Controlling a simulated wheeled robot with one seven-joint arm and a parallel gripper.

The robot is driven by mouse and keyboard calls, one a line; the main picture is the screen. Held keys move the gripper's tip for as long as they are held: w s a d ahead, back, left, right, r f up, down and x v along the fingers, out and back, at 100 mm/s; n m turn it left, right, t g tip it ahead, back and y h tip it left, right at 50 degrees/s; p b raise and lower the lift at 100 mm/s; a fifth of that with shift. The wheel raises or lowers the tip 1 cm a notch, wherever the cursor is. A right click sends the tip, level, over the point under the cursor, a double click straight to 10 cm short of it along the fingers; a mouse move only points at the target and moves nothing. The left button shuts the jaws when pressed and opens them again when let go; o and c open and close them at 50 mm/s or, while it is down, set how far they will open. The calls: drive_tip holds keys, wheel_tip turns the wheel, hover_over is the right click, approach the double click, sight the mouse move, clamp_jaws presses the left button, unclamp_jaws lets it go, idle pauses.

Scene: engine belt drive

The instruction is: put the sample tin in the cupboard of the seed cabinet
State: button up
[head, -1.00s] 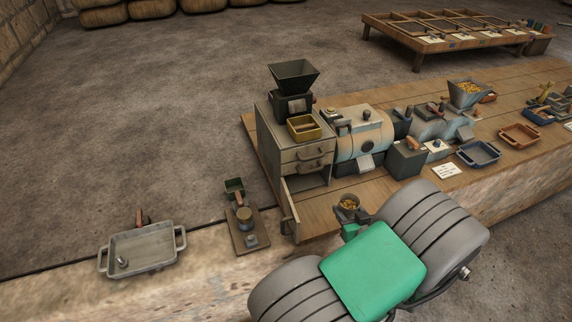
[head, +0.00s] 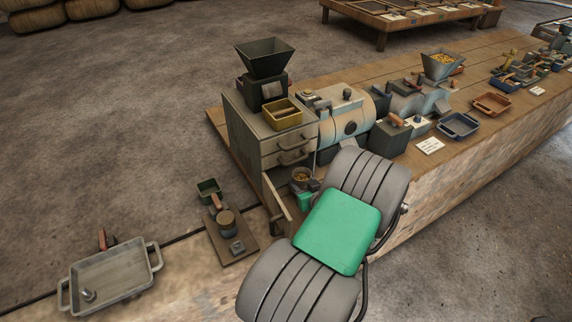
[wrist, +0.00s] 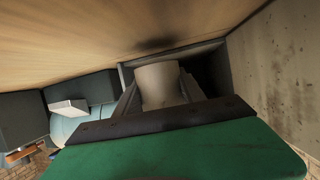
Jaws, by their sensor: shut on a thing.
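The seed cabinet (head: 240,126) is a grey box with two drawers above a low cupboard. Its cupboard door (head: 279,208) stands open, swung out toward the front. The tin is at the mouth of the cupboard; the wrist view shows the dark inside (wrist: 207,70) behind it. How far in it is, I cannot tell.
A yellow tray (head: 283,115) and a black hopper mill (head: 266,75) stand on the cabinet. A pale drum machine (head: 345,118) is close on its right. A board with a round pot (head: 227,222) and a grey tray (head: 112,280) lie left of the door.

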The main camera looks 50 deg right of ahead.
sight(306, 181)
drive_tip(key=w+d, duration=0.1)
drive_tip(key=w, duration=0.1)
drive_tip(key=w+d, duration=0.1)
drive_tip(key=w, duration=0.2)
drive_tip(key=w+d+p, duration=0.1)
drive_tip(key=w, duration=0.2)
drive_tip(key=shift+d+r, duration=0.1)
drive_tip(key=shift+d, duration=0.2)
drive_tip(key=shift+w+d+f, duration=0.2)
drive_tip(key=shift+f, duration=0.25)
drive_tip(key=shift+w+d+f, duration=0.15)
drive_tip(key=shift+w+f, duration=0.05)
drive_tip(key=shift+f, duration=0.25)
drive_tip(key=shift+f, duration=0.15)
drive_tip(key=o, duration=1.5)
drive_tip(key=shift+r, duration=0.2)
drive_tip(key=v, duration=1.2)
drive_tip(key=shift+a, duration=0.1)
